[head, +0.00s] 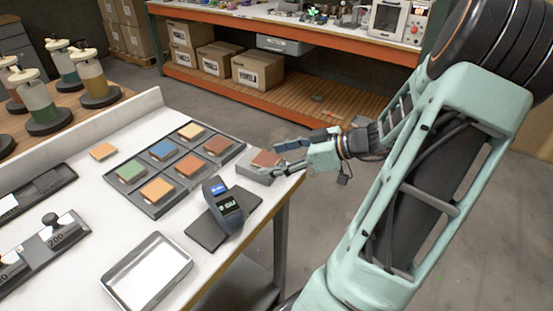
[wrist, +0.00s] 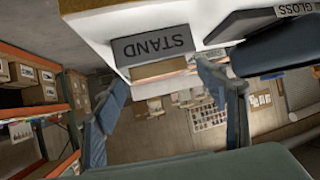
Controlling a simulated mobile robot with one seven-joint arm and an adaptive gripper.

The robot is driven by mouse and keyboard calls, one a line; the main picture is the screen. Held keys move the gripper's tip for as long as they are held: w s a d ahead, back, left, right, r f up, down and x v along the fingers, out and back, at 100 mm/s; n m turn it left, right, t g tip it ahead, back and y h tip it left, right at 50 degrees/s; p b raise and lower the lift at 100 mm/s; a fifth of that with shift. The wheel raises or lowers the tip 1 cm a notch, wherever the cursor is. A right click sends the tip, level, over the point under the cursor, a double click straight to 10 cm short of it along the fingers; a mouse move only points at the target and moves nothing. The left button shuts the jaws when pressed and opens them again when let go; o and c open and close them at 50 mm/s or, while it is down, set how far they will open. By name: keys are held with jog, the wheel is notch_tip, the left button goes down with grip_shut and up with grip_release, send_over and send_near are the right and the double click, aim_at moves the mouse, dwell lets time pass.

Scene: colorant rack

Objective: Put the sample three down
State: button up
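A reddish-brown square sample (head: 266,158) lies on the grey stand (head: 256,173) at the table's right edge. In the wrist view the sample (wrist: 160,69) lies against the block marked STAND (wrist: 152,46), and the picture is upside down. No number shows, so I cannot tell whether it is sample three. My gripper (head: 278,147) is at the stand, just beyond the table's edge. In the wrist view my gripper (wrist: 162,76) has its fingers spread wide, one to each side of the sample, with gaps between. I see no contact with the sample.
A dark rack (head: 169,167) holds several coloured samples; an orange one (head: 103,151) lies beside it. A handheld meter (head: 222,206) stands on a dark pad (head: 207,232) near the stand. A metal tray (head: 146,272) lies in front. Bare table shows between them.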

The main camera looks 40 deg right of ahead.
jog(key=shift+r, duration=0.2)
jog(key=v, duration=1.2)
jog(key=shift+f, duration=0.2)
